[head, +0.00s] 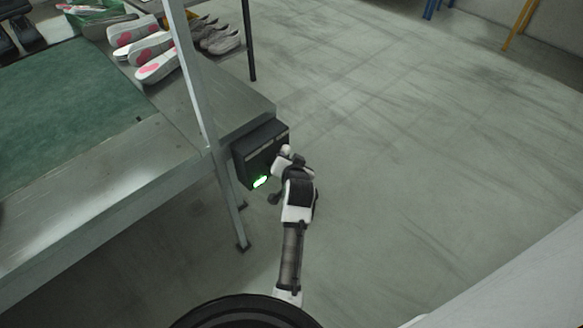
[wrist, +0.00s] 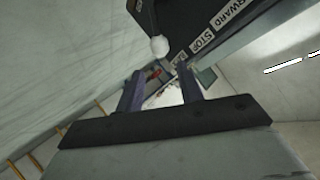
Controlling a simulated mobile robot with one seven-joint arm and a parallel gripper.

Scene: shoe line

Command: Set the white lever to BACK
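The white lever's round knob (wrist: 160,46) shows in the wrist view on a dark control box (wrist: 185,20). Labels reading FORWARD and STOP run along the box, and a third, mostly hidden label starts with B. I cannot tell surely which label the lever stands at. My gripper (wrist: 160,70) is open, its two dark fingers apart and empty. The knob appears beyond the fingertips, between them in the picture; no contact is visible. In the head view the control box (head: 250,157) has a lit green light, and my arm's end covers its right side.
The box is at the end of a metal-framed line with a green belt (head: 65,95). A metal post (head: 190,75) rises close to the box. Several shoes (head: 150,50) lie at the line's far end. The floor (head: 430,130) to the right is clear.

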